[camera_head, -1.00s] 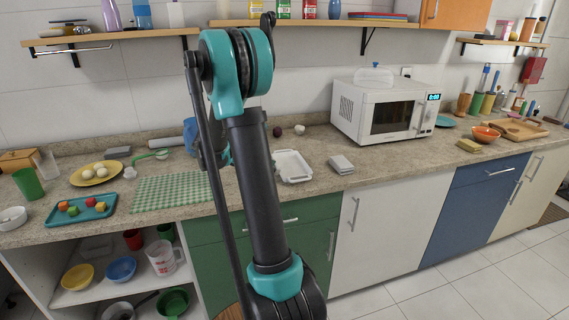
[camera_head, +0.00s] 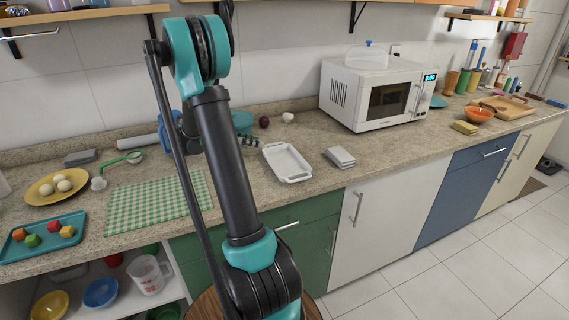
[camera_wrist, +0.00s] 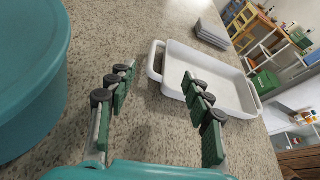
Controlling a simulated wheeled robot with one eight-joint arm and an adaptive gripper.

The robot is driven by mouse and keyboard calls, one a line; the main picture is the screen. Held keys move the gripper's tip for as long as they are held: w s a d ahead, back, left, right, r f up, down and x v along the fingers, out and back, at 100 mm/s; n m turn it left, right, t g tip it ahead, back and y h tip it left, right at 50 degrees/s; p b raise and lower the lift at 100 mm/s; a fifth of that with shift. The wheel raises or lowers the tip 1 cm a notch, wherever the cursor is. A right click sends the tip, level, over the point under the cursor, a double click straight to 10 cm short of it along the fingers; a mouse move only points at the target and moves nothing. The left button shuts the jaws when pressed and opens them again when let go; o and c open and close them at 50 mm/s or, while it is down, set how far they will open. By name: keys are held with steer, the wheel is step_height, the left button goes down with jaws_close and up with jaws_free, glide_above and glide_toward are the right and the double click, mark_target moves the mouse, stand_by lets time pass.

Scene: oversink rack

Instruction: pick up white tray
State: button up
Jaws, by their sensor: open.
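The white tray (camera_head: 287,161) is a shallow rectangular dish with end handles, lying flat on the stone counter in the head view. In the wrist view the white tray (camera_wrist: 213,77) lies just beyond my fingertips, its near handle ahead of the gap between them. My gripper (camera_wrist: 158,82) is open and empty, with its green-padded fingers spread above the counter. The right finger overlaps the tray's near side in the picture; I cannot tell whether it touches. In the head view my gripper (camera_head: 248,140) is partly hidden behind my arm, left of the tray.
A grey stack (camera_head: 340,157) sits right of the tray. A microwave (camera_head: 378,95) stands behind it to the right. A large teal round object (camera_wrist: 30,75) is close on the left in the wrist view. Garlic (camera_head: 288,117) and an onion (camera_head: 264,122) lie behind the tray.

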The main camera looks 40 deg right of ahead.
steer(key=x, duration=0.7)
steer(key=shift+w+d, duration=0.1)
steer(key=shift+d, duration=0.05)
jaws_close()
